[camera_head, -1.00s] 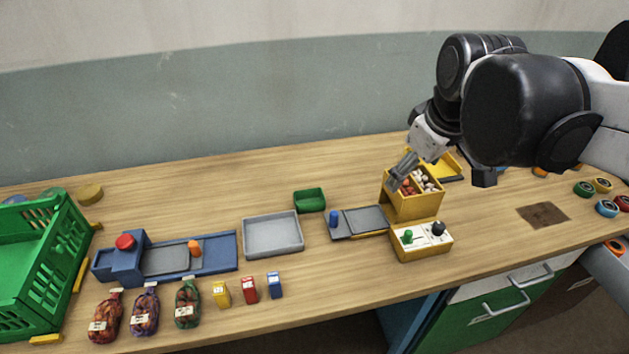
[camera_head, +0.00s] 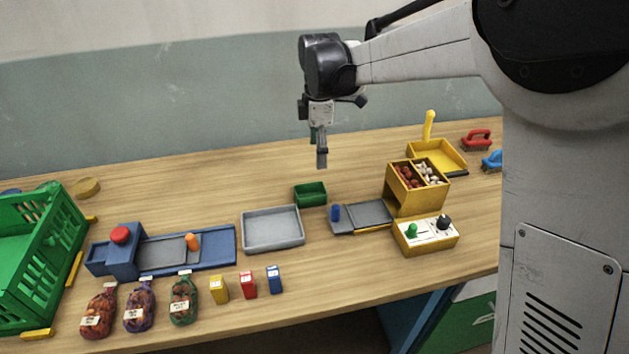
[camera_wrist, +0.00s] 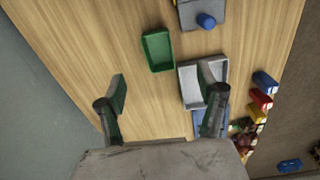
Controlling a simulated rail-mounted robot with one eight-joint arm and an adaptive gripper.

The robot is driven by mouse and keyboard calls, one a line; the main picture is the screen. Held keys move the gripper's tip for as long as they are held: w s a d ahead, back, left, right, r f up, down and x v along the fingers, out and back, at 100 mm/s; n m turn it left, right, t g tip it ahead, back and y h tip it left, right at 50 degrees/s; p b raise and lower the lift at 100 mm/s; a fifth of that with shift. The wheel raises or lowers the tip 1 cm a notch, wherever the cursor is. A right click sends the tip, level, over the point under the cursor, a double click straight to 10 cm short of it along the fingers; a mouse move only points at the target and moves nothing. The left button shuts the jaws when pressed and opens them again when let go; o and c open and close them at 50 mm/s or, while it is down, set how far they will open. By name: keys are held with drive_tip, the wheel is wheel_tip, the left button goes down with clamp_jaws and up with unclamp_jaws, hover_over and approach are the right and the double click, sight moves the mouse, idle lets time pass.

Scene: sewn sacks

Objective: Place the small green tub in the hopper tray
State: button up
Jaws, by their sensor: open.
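The small green tub (camera_head: 311,195) stands empty on the table behind the shallow grey tray (camera_head: 272,231). It also shows in the wrist view (camera_wrist: 158,50), beyond my fingers. My gripper (camera_head: 319,155) points down above and behind the tub, apart from it. In the wrist view my gripper (camera_wrist: 164,88) is open and empty, fingers spread wide. A yellow hopper box (camera_head: 401,205) has two compartments of red and white pieces. A flat grey plate (camera_head: 368,214) with a blue knob (camera_head: 336,212) lies at its left. I cannot tell which is the hopper tray.
A yellow control box (camera_head: 427,237) stands before the hopper. A blue fixture (camera_head: 214,252), several small boxes and filled sacks (camera_head: 140,306) lie front left, beside a green crate (camera_head: 45,250). A yellow dustpan (camera_head: 437,157) is back right. The table behind the tub is clear.

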drive_tip(key=a+f, duration=0.1)
approach(313, 191)
drive_tip(key=shift+n, duration=0.4)
drive_tip(key=s+f, duration=0.1)
drive_tip(key=f, duration=0.4)
drive_tip(key=s+f, duration=0.1)
drive_tip(key=f, duration=0.1)
drive_tip(key=shift+s+d+f, duration=0.1)
drive_tip(key=shift+s+f, duration=0.2)
drive_tip(key=shift+f, duration=0.05)
drive_tip(key=c, duration=1)
